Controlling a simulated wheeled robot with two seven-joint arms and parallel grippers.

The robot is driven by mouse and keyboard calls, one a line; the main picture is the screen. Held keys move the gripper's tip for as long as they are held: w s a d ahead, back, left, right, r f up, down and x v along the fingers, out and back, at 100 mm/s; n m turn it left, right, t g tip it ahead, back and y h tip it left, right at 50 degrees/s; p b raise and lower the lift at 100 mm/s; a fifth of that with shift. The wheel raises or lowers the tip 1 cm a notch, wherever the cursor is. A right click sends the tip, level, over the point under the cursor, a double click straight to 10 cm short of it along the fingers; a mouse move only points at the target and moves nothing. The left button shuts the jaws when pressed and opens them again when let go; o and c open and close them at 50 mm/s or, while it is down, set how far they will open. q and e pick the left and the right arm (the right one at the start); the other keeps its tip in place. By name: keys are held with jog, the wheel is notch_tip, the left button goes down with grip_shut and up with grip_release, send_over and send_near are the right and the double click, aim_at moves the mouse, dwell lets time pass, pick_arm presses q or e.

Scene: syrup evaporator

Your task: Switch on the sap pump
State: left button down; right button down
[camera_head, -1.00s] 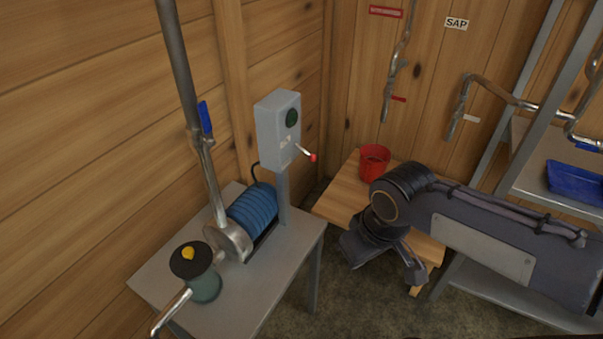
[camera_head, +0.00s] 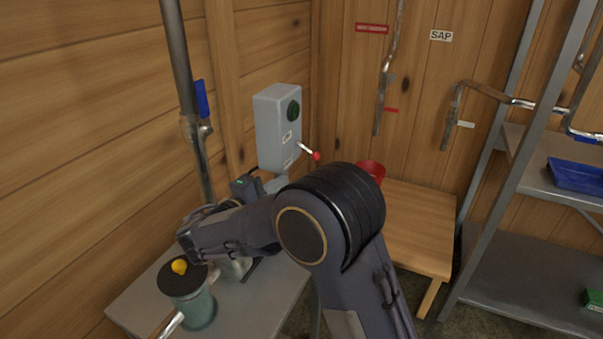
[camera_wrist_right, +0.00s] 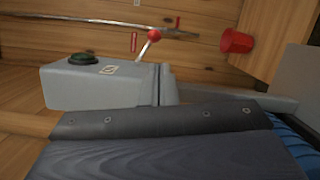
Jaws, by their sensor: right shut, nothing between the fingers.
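The grey switch box (camera_head: 272,128) stands on a post above the pump table, with a round dark green button (camera_head: 293,111) on its face. Its lever (camera_head: 306,149) has a red knob (camera_head: 316,156) and points outward, tilted down. The lever also shows in the right wrist view (camera_wrist_right: 148,47), above the sideways box (camera_wrist_right: 90,86). The blue ribbed pump motor (camera_wrist_right: 290,140) shows only at that view's lower right; my arm hides most of it in the head view. My right gripper (camera_head: 266,187) is shut and empty, low beside the box, apart from the lever. My left gripper is out of view.
A grey table (camera_head: 140,302) carries a green pot (camera_head: 193,305) with a dark, yellow-knobbed lid. A pipe with a blue-handled valve (camera_head: 202,100) rises by the wall. A red bucket (camera_head: 371,169) sits on a wooden bench (camera_head: 420,225). A metal shelf (camera_head: 530,270) stands right.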

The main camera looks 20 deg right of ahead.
aim_at(308, 150)
jog(key=shift+w+a+t, duration=0.25)
jog(key=shift+a+t, duration=0.05)
jog(key=shift+a, duration=0.25)
jog(key=p+x, duration=0.1)
jog(key=x, duration=0.9)
